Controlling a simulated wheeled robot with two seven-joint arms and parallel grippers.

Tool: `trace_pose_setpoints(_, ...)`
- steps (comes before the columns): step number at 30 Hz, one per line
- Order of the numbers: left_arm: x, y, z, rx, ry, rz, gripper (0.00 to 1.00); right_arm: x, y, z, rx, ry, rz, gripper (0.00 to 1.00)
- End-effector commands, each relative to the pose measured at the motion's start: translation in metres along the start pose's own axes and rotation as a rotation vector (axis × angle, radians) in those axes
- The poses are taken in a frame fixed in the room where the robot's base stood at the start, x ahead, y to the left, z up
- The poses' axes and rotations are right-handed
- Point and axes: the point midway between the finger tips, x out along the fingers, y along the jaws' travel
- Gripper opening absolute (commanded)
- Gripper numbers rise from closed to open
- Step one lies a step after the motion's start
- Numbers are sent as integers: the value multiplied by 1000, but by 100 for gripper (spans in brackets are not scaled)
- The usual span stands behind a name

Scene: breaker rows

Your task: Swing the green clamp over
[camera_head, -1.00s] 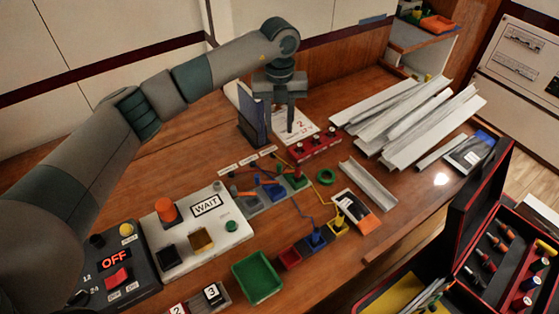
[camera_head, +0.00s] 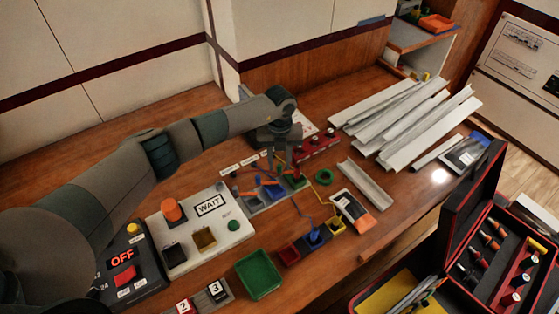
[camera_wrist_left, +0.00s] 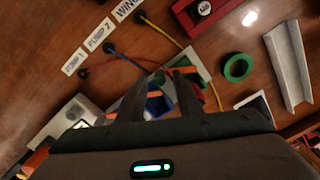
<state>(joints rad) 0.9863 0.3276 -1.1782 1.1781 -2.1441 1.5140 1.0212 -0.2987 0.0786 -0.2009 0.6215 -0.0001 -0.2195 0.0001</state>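Orange levers show on the row. My left gripper (camera_head: 287,167) points down just above and behind the green clamp. In the left wrist view the two fingers (camera_wrist_left: 160,80) stand apart, with a gap between them. Blue and orange parts (camera_wrist_left: 157,101) show in and below that gap. The right finger partly hides the clamp there, so I cannot tell contact. My right gripper is out of view.
A green ring (camera_head: 323,177) lies right of the clamps. Red, yellow and blue wires run near them. A red block (camera_head: 318,147) stands behind. The WAIT box (camera_head: 200,235), a green tray (camera_head: 259,273) and a metal channel (camera_head: 365,186) are close by.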

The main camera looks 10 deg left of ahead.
Motion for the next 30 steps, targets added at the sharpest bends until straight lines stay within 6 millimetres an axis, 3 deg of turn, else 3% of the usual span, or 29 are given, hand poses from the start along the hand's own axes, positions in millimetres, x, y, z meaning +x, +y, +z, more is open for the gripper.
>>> trace_pose_setpoints(11, 6, 0, 0, 0, -1, 0, 32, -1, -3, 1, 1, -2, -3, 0)
trace_pose_setpoints(12, 6, 0, 0, 0, -1, 0, 30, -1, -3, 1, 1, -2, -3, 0)
trace_pose_setpoints(16, 5, 0, 0, 0, -1, 0, 0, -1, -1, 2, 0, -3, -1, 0)
trace_pose_setpoints(30, 7, 0, 2, 46, -2, 0, 0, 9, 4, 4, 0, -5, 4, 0)
